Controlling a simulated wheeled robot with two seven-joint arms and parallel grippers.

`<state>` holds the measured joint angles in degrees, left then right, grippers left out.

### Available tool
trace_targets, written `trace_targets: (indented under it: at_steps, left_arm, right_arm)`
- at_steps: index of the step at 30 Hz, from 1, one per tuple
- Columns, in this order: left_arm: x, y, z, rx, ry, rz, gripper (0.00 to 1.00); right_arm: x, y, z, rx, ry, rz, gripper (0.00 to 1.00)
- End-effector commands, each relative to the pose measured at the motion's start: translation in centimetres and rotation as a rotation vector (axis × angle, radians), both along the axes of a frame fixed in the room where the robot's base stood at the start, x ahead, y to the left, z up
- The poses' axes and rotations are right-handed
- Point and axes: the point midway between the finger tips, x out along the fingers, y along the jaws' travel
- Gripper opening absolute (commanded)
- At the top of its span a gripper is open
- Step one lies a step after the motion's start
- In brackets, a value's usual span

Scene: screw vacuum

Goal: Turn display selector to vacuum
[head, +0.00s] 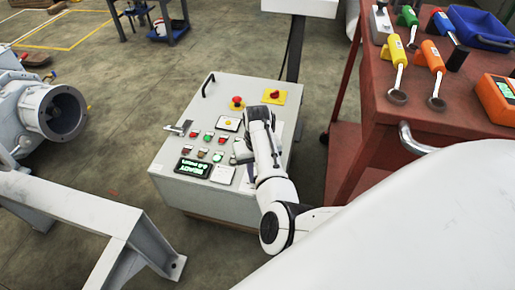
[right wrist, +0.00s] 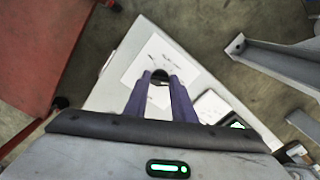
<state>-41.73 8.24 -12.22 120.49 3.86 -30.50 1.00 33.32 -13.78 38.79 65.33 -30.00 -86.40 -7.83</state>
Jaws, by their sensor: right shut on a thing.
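A grey control cabinet (head: 225,95) stands on the floor in the middle of the head view, with buttons on its sloping top. Its lit green display (head: 193,168) is near the front left edge. My right gripper (right wrist: 161,82) is shut on a small dark selector knob (right wrist: 160,74), which sits in front of a white label plate (right wrist: 150,58) on the panel. The knob's pointing direction cannot be read. In the head view my right arm covers the knob and part of the panel. My left gripper is not in view.
A red emergency button (head: 237,102) and a yellow plate with a red switch (head: 274,96) are at the panel's back. A red tool cart (head: 430,120) stands to the right. A grey metal frame (head: 90,215) and a large flanged machine (head: 45,110) are left.

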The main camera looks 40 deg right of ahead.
Motion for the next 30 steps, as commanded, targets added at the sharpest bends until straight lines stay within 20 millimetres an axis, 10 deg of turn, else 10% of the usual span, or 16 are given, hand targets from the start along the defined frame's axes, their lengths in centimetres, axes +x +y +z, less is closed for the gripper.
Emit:
trace_targets:
  at_steps: [30]
  left_arm:
    - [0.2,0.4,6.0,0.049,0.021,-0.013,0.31]
  right_arm:
    - [0.0,-0.2,0.3,-0.003,0.003,0.761,0.01]
